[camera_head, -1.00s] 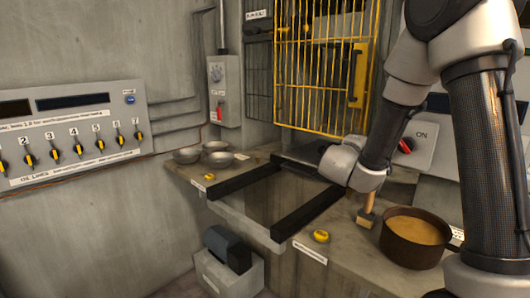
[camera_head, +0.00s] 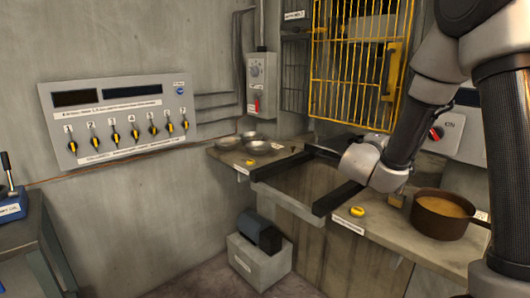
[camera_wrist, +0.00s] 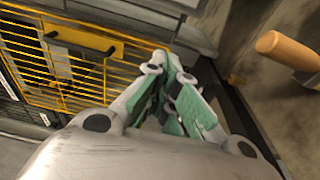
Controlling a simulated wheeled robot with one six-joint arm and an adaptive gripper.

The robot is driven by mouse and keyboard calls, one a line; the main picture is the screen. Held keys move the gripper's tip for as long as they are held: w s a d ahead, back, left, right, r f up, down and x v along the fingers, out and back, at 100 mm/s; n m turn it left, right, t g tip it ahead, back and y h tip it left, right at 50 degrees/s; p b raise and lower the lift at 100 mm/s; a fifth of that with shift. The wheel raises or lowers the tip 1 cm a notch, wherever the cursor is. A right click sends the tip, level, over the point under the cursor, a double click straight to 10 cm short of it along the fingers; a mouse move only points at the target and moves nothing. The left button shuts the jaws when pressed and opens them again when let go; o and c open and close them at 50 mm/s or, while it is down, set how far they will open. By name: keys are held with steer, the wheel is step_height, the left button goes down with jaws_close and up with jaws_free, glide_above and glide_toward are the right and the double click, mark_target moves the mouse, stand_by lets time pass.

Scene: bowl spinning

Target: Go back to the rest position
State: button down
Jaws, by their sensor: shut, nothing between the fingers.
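My gripper (camera_wrist: 185,95) shows in the wrist view with its green-padded fingers together and nothing between them. In the head view my arm comes in from the right, and its wrist hangs over the right side of the dark-railed opening in the counter. The fingertips are hidden behind the wrist there. No marker for a rest position shows.
A brown pot (camera_head: 440,216) of yellowish contents stands on the counter at right. A wooden-handled tool (camera_wrist: 288,50) is close to my gripper. A yellow cage door (camera_head: 358,70) rises behind. Metal bowls (camera_head: 258,147) sit at the counter's left. A control panel (camera_head: 120,115) is on the left wall.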

steer(key=s+d+f+g+h, duration=0.2)
steer(key=s+d+f+g, duration=0.2)
steer(key=d+g, duration=0.15)
steer(key=s+d+m+g+y, duration=0.1)
steer(key=s+d+g, duration=0.1)
steer(key=s, duration=0.4)
steer(key=s+d+m+g+y, duration=0.1)
steer(key=s+d+m+g, duration=0.1)
steer(key=s+g, duration=0.2)
steer(key=s+d+m+g+y, duration=0.1)
steer(key=s+d+g, duration=0.1)
steer(key=s, duration=0.6)
steer(key=shift+d+f+m+g, duration=0.3)
steer(key=shift+f+g, duration=0.05)
steer(key=shift+g, duration=0.1)
steer(key=s+a+r+m+t+y, duration=0.2)
steer(key=s+a+y, duration=0.3)
steer(key=s+a, duration=0.1)
steer(key=s+a+r+m+t+y, duration=0.2)
steer(key=s+a+m+t+y, duration=0.1)
steer(key=s+a+y, duration=0.2)
steer(key=shift+s+a+r+y, duration=0.3)
steer(key=shift+s+a, duration=0.85)
steer(key=shift+s, duration=0.35)
